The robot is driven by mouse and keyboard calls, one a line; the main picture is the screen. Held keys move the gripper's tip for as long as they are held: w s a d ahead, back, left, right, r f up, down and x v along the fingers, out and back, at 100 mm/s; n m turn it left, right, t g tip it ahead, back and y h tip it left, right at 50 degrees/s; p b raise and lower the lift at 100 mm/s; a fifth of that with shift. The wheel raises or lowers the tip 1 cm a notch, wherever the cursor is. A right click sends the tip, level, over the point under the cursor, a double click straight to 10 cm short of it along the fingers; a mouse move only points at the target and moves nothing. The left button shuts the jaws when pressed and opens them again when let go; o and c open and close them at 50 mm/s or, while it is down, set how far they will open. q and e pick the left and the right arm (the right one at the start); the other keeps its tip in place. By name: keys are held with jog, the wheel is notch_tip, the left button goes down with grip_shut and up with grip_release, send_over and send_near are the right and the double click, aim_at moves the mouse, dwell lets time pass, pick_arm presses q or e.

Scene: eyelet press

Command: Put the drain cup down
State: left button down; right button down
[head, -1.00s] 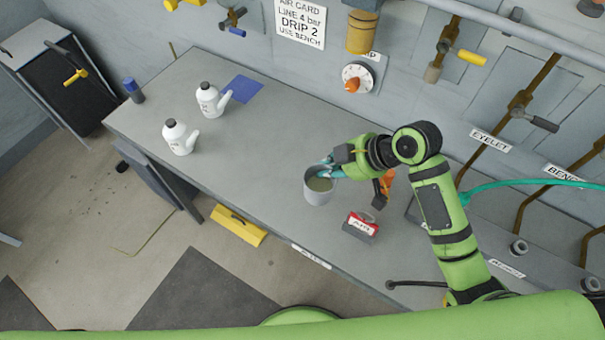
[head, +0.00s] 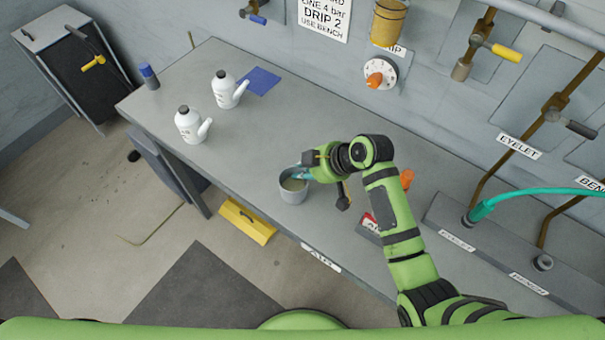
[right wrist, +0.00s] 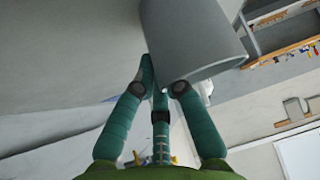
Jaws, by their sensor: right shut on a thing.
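The drain cup (head: 293,192) is a grey, open-topped cup with murky liquid inside. It appears upright over the front part of the bench (head: 245,150), near the front edge. I cannot tell whether its base touches the bench top. My right gripper (head: 303,174) is shut on the cup's rear right wall at the rim, with its teal fingers. In the right wrist view the cup (right wrist: 195,38) fills the upper middle, and the fingers (right wrist: 163,85) meet at its rim. My left gripper is not in view.
A red-labelled block (head: 368,223) is partly behind my right arm. Bench between cup and bottles is clear.

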jog(key=c, duration=1.3)
grip_release()
jog(key=shift+r, duration=0.1)
jog(key=b+v, duration=0.1)
jog(key=v, duration=1.1)
